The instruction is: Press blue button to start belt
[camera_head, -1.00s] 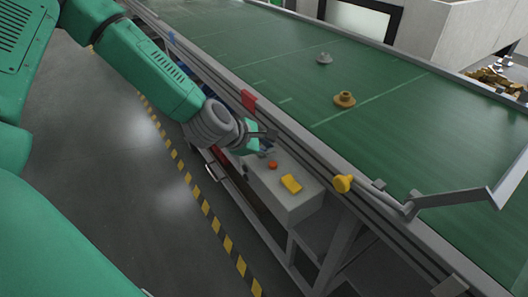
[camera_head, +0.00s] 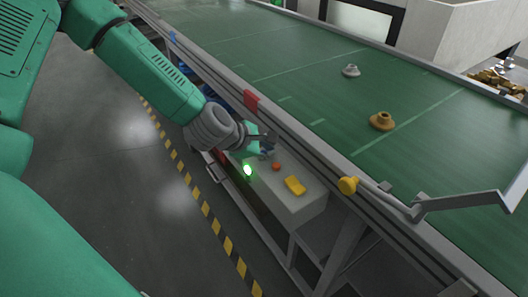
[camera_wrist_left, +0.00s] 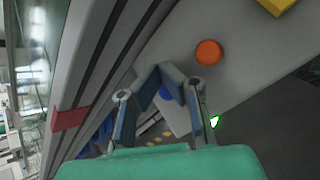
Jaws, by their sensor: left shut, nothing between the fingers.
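The grey control box (camera_head: 301,207) is fixed to the side of the conveyor frame. It carries an orange-red button (camera_head: 276,166) and a yellow piece (camera_head: 295,185). A bright green light (camera_head: 247,170) glows at its near left side. My left gripper (camera_head: 267,148) is at the box's far end, shut and empty. In the left wrist view its fingertips (camera_wrist_left: 165,70) meet over the box face. The blue button (camera_wrist_left: 166,93) shows between the fingers there; whether they touch it cannot be told. In the head view the gripper hides the blue button.
The green conveyor belt (camera_head: 300,75) holds a grey part (camera_head: 351,71) and a brown-gold part (camera_head: 382,121). A yellow knob (camera_head: 348,185) and a grey bent bar (camera_head: 460,203) stand at the belt's near edge. Open floor lies left of the striped line.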

